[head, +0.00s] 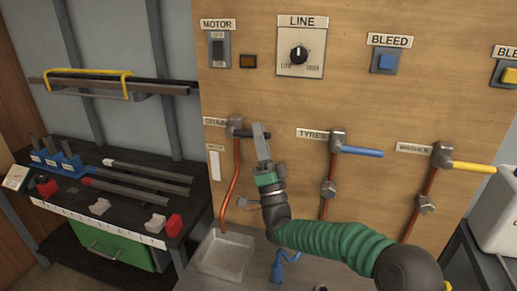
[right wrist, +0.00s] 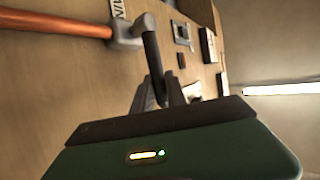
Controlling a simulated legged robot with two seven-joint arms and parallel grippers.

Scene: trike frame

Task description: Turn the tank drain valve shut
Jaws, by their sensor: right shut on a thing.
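The drain valve (head: 236,125) is a grey metal body on a copper pipe, beside the DRAIN label on the wooden panel. Its dark handle (head: 246,133) sticks out to the right, roughly across the pipe. My right gripper (head: 261,140) is shut on this handle near its outer end. In the right wrist view the dark handle (right wrist: 152,50) runs from the valve body (right wrist: 126,33) down between the fingers of my right gripper (right wrist: 160,88). My left gripper is in neither view.
The tyres valve (head: 337,142) with a blue handle and the washer valve (head: 442,154) with a yellow handle are to the right. A metal tray (head: 224,268) sits below the drain pipe (head: 230,190). A dark workbench (head: 125,207) with bars and blocks is at left.

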